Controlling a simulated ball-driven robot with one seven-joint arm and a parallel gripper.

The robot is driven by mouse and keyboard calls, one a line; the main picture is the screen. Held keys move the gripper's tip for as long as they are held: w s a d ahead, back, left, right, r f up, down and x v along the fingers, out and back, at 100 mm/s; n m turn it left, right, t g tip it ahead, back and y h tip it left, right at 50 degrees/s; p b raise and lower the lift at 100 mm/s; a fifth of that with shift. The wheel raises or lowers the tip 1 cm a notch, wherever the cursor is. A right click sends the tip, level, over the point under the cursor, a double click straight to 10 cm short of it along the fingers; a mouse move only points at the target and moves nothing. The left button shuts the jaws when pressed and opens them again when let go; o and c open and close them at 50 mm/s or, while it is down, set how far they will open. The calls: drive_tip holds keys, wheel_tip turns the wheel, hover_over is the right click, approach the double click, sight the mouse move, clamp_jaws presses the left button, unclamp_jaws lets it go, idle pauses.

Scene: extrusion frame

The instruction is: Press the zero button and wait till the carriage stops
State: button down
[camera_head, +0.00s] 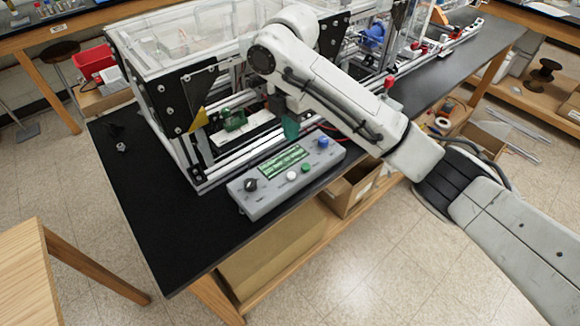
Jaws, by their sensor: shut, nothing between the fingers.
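A grey control box (262,196) lies on the black bench top in front of the extrusion frame. It carries a green display (283,163), a black knob (251,184), a white button (291,176), a green button (306,167) and a blue knob (323,143). Button labels are too small to read, so I cannot tell which is zero. My gripper (290,128) seems to show as a small teal tip below my arm, shut, behind the display and apart from the buttons. A green part (234,119) sits inside the frame; I cannot tell if it is the carriage.
The metal extrusion frame (215,172) with clear panels stands behind the box. My arm crosses over the box's back right and hides part of the frame. The bench's front left (160,220) is mostly clear. A small dark item (122,147) lies at the left.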

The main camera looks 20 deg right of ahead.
drive_tip(key=b, duration=0.5)
hover_over(291, 175)
wheel_tip(291, 175, down, 11)
drive_tip(key=shift+f, duration=0.15)
drive_tip(key=shift+f+p, duration=0.3)
drive_tip(key=shift+f, duration=0.7)
